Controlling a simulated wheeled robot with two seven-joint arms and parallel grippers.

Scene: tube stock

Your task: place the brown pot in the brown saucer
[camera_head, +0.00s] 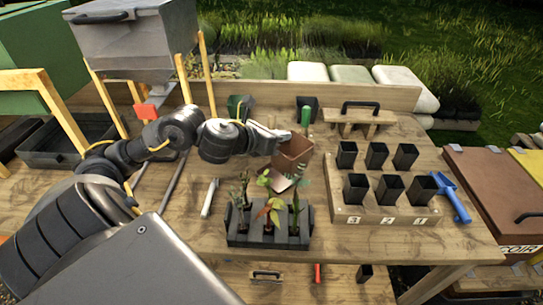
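The brown pot (293,155) is a square, tapered pot near the middle of the workbench, and it looks tilted. My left gripper (284,136) reaches in from the left and is at the pot's upper left rim; it appears shut on that rim. The fingertips are small and partly hidden against the pot. I cannot make out a brown saucer in this view. My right gripper is not in view.
A dark rack of seedlings (268,238) stands just in front of the pot. A wooden block (385,215) with several black pots and a blue scoop (452,197) are to the right. The bench's left front is fairly clear.

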